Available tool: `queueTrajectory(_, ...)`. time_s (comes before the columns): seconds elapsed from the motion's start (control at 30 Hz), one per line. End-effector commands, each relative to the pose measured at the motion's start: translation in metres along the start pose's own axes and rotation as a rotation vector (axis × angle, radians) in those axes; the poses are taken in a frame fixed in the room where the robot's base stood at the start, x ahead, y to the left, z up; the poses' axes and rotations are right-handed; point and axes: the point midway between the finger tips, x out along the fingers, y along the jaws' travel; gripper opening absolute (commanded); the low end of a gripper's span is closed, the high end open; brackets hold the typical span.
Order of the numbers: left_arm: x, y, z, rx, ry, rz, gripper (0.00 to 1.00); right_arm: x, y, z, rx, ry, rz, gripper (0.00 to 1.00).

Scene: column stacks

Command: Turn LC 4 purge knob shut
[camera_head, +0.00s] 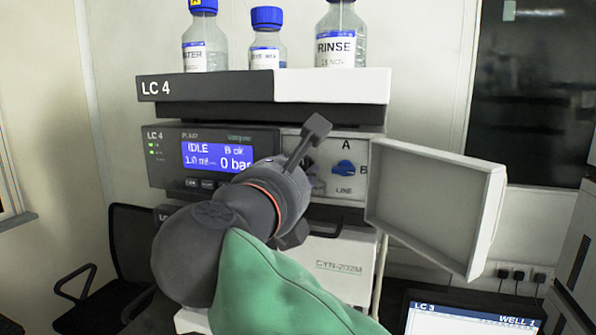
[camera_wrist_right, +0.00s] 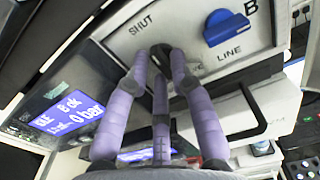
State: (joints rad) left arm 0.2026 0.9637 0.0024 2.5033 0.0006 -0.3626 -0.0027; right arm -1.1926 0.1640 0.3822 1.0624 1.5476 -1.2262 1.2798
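The LC 4 pump module (camera_head: 222,135) has a lit blue display reading IDLE and 0 bar. Its purge knob (camera_wrist_right: 160,51) is small and dark, on the white panel below the word SHUT in the wrist view, and mostly covered by my fingers. My right gripper (camera_head: 309,168) reaches in front of this panel. In the wrist view its purple fingers (camera_wrist_right: 160,62) converge around the knob, with their tips apart. I cannot tell whether they press on it. The knob's exact turn is hidden. My left gripper is not in view.
An open white door (camera_head: 435,205) stands out at the right. Bottles, including a RINSE bottle (camera_head: 340,40), stand on top. A chair (camera_head: 130,250) is lower left.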

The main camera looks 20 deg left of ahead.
Motion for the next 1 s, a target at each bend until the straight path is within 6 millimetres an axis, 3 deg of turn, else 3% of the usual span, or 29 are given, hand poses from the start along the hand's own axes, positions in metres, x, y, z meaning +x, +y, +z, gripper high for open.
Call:
queueTrajectory(0.47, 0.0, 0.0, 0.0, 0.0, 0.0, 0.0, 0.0, -0.008, 0.0, 0.002, 0.0, -0.003, 0.002, 0.4)
queueTrajectory(1.0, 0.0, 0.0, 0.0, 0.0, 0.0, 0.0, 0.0, -0.102, 0.0, 0.001, -0.001, -0.002, 0.002, 0.4)
